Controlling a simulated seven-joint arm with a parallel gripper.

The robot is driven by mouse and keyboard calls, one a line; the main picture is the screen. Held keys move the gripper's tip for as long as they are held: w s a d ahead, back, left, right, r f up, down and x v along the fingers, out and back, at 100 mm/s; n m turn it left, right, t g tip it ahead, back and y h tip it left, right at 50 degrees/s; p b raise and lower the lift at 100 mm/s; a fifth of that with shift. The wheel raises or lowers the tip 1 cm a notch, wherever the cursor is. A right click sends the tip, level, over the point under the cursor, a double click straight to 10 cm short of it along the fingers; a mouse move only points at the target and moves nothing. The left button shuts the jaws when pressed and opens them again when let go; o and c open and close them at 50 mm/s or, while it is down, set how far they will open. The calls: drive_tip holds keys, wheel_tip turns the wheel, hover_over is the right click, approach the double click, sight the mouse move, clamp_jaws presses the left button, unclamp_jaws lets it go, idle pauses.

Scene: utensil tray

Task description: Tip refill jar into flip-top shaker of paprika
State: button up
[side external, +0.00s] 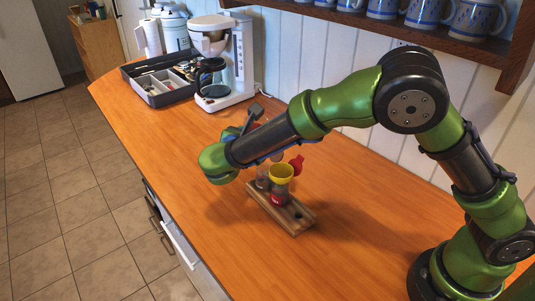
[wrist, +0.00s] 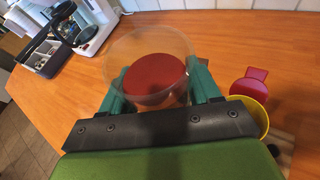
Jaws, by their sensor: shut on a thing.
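My gripper (wrist: 158,88) is shut on the refill jar (wrist: 150,72), a clear round jar with red powder inside, its green fingers on either side. In the side view my gripper (side external: 250,120) is above the counter, partly hidden by my arm, and the jar is hard to make out. The flip-top shaker (side external: 279,196) stands in a wooden rack, with red showing low in it. A yellow funnel (side external: 281,172) sits on its top and its red lid (side external: 297,163) is flipped open. In the wrist view the red lid (wrist: 249,86) and yellow funnel (wrist: 262,113) are right of the jar.
The wooden rack (side external: 298,223) also holds another clear shaker (side external: 262,180) and has an empty hole. A coffee maker (side external: 240,65) and a grey utensil tray (side external: 165,97) stand at the back. The counter right of the rack is clear.

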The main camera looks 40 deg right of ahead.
idle(0.3)
drive_tip(key=s+m+t, duration=0.1)
drive_tip(key=s+r+m+t, duration=0.1)
drive_tip(key=m, duration=0.1)
drive_tip(key=shift+d+r+t, duration=0.1)
drive_tip(key=shift+d+t, duration=0.1)
drive_tip(key=shift+t, duration=0.1)
drive_tip(key=r+m, duration=0.1)
drive_tip(key=r+m+t+h, duration=0.1)
drive_tip(key=m, duration=0.1)
drive_tip(key=m+t, duration=0.1)
drive_tip(key=shift+w+r+m+h, duration=0.25)
drive_tip(key=shift+r+m+h, duration=0.15)
drive_tip(key=shift+s+r+m+t+h, duration=0.15)
drive_tip(key=shift+r+m+h, duration=0.2)
drive_tip(key=shift+m, duration=0.35)
drive_tip(key=shift+r+m+t+h, duration=0.15)
drive_tip(key=shift+r+m, duration=0.3)
drive_tip(key=shift+m, duration=0.25)
drive_tip(key=shift+s+d+r+m+h, duration=0.15)
drive_tip(key=shift+r+m+h, duration=0.2)
drive_tip(key=shift+m, duration=0.35)
drive_tip(key=shift+s+a+r+m+h, duration=0.15)
drive_tip(key=shift+r+m+h, duration=0.2)
drive_tip(key=shift+m, duration=0.35)
idle(3.5)
